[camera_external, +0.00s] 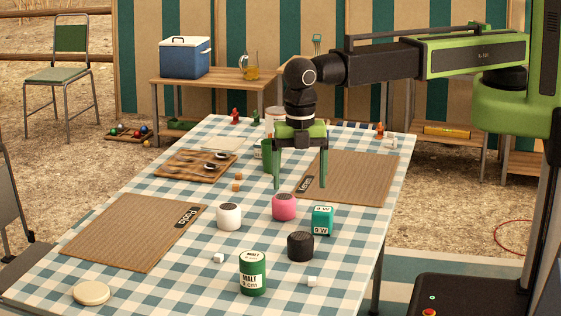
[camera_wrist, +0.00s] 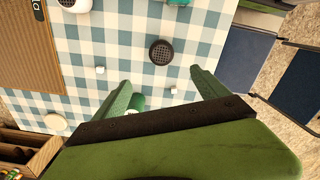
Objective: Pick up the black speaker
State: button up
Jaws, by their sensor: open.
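The black speaker (camera_external: 300,246) stands upright on the checked tablecloth, towards the right front of the table. It is small and round with a mesh top, and it also shows in the wrist view (camera_wrist: 161,52), above and between the fingertips in the picture. My gripper (camera_external: 299,185) is open and empty, pointing down above the table. In the external view it is higher in the picture than the speaker and apart from it. In the wrist view the open fingers (camera_wrist: 160,85) show at lower centre, with nothing held between them.
Woven mats (camera_external: 130,232) and a wooden board (camera_external: 195,167) lie further off.

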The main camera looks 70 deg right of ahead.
aim_at(301, 235)
notch_tip(301, 235, down, 12)
jog(key=b, duration=1.1)
jog(key=shift+f+b, duration=0.1)
jog(key=shift+b, duration=0.25)
jog(key=f+b, duration=0.3)
jog(key=d+f+b, duration=0.1)
jog(key=f+b, duration=0.1)
jog(key=shift+s+f, duration=0.1)
jog(key=shift+f, duration=0.05)
jog(key=shift+r, duration=0.2)
jog(key=shift+c, duration=0.5)
jog(key=c, duration=1.5)
